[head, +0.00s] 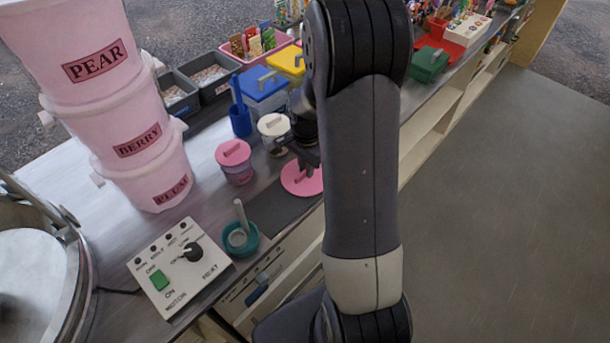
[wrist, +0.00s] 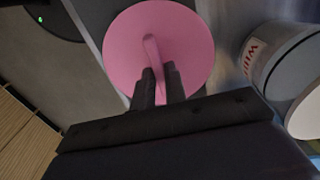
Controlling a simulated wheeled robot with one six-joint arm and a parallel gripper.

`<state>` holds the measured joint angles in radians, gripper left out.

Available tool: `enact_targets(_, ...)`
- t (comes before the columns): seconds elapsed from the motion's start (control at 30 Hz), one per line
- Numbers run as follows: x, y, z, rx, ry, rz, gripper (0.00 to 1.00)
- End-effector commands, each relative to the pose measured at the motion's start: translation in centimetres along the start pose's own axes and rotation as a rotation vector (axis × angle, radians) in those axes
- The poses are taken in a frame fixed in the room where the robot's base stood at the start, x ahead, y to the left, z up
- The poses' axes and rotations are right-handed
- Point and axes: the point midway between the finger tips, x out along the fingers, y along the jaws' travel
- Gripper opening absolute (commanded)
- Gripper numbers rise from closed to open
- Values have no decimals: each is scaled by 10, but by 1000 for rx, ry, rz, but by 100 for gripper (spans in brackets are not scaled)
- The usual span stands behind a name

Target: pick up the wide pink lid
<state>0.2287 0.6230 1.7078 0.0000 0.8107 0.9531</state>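The wide pink lid (head: 298,184) is a flat round disc at the dark mat on the counter in the head view. In the wrist view the lid (wrist: 190,35) fills the upper middle, with a raised pink bar handle across its centre. My gripper (wrist: 160,82) has its two dark fingers close together, one on each side of the handle's near end. They look shut on the handle. In the head view my gripper (head: 306,162) is just above the lid and hides part of it. I cannot tell whether the lid touches the mat.
A smaller pink-lidded jar (head: 237,171) stands to the left, and a cream-lidded jar (head: 274,133) behind. A teal mortar with a pestle (head: 241,238) and a switch box (head: 180,268) are nearer. Stacked pink tubs (head: 130,130) stand at left. The dark mat (head: 275,209) has bare room.

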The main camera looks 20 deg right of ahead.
Motion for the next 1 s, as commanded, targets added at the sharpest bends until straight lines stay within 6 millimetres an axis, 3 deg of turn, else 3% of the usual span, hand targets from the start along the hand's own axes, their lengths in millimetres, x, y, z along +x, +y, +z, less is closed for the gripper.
enact_targets(0.13, 0, 0, 0, 0, 0, 0, 0)
enact_targets(0.57, -3, 0, 0, 0, 1, -1, 0)
enact_targets(0.77, -30, -1, 0, 0, 3, -4, 0)
enact_targets(1.0, -78, -1, 0, 0, 3, -4, 0)
